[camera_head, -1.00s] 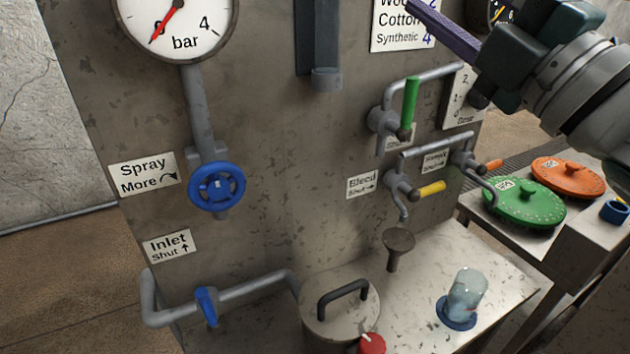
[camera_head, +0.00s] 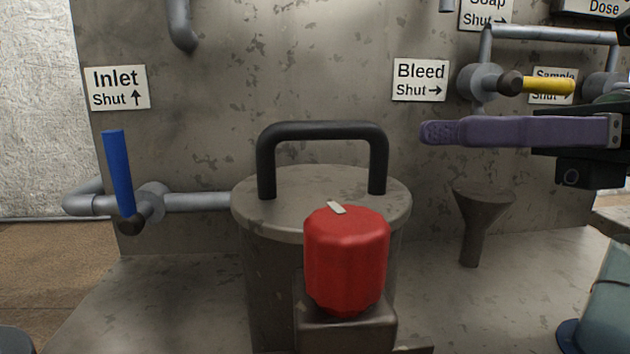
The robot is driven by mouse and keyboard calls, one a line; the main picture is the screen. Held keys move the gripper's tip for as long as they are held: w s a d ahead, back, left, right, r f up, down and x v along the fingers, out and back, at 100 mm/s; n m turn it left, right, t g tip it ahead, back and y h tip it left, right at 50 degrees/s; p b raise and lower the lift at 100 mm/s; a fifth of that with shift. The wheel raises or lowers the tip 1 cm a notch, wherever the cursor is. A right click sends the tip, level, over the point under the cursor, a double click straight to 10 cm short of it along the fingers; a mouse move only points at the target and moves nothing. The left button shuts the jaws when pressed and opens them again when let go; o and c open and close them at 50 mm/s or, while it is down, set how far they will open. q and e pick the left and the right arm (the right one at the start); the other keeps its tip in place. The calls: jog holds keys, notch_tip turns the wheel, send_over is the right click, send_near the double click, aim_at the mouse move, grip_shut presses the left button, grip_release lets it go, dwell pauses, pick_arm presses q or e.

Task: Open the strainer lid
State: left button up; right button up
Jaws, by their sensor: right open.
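The strainer lid (camera_head: 330,181) is a round grey metal plate lying flat on a grey cylindrical pot (camera_head: 270,290). A black arched handle (camera_head: 322,131) stands upright on it. A red knob (camera_head: 347,258) with a white mark on top sits on a bracket in front and hides part of the lid's front rim. My right gripper (camera_head: 430,133) comes in from the right, with purple fingers pointing left. It is open and empty, to the right of the handle and apart from it. The fingers overlap in this side view, so the gap is hidden. My left gripper is not in view.
At left, a blue inlet lever (camera_head: 118,172) stands upright on a pipe. A blue base (camera_head: 568,338) shows at lower right. The ledge is bare left of the pot.

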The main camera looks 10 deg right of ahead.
aim_at(379, 128)
jog(key=a, duration=1)
jog(key=shift+p, duration=0.4)
jog(key=shift+d, duration=0.1)
jog(key=shift+r, duration=0.1)
grip_shut()
dwell(0.6)
